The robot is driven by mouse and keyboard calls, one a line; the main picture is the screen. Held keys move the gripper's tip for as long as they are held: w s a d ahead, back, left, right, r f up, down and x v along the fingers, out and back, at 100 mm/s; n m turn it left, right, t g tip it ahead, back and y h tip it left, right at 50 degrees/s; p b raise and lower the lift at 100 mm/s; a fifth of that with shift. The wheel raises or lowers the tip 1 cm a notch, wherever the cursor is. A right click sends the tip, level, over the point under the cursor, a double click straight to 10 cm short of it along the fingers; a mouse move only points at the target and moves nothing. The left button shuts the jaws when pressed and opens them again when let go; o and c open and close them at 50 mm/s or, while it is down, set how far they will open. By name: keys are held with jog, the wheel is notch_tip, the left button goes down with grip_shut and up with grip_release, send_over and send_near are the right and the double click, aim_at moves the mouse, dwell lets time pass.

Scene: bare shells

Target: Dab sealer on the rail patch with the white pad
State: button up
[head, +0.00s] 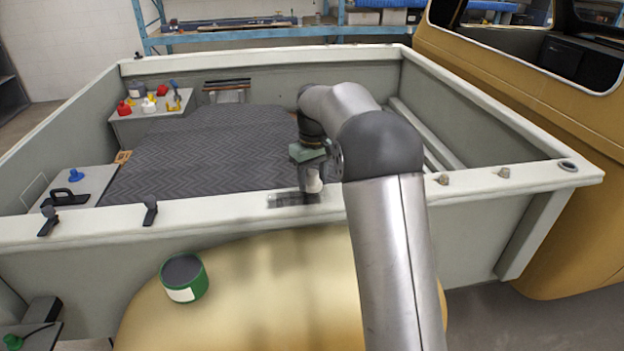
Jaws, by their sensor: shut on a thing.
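My gripper (312,168) is over the near rail (400,193) of the truck bed, at the end of my arm. It is shut on a small whitish thing, which looks like the white pad (314,184), pointing down at the rail. The rail patch (290,199) is a dark grey, streaky area on the rail top, directly under and left of the pad. Whether the pad touches it is hard to tell. An open green tin (184,279) with dark grey contents and a white label stands on the tan rounded surface in front.
Two dark clamps (150,210) (48,220) sit on the rail to the left, and two knobs (473,180) to the right. A black-handled float (66,198) and a blue knob lie on the left ledge. Small coloured items (150,102) stand in the far corner.

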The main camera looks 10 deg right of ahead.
aim_at(320, 206)
jog(key=shift+s+d, duration=0.1)
jog(key=shift+d, duration=0.35)
jog(key=shift+s+f+b, duration=0.2)
jog(key=shift+s+b, duration=0.15)
jog(key=shift+b, duration=0.2)
jog(key=shift+s+a+b, duration=0.25)
jog(key=shift+s+b, duration=0.3)
jog(key=shift+s, duration=0.3)
jog(key=shift+s+b, duration=1.35)
jog(key=shift+s, duration=0.9)
notch_tip(320, 206, up, 6)
jog(key=p, duration=0.4)
jog(key=shift+r+p, duration=0.1)
jog(key=shift+p, duration=0.2)
notch_tip(320, 206, up, 2)
jog(key=shift+r, duration=0.2)
jog(key=shift+w, duration=0.1)
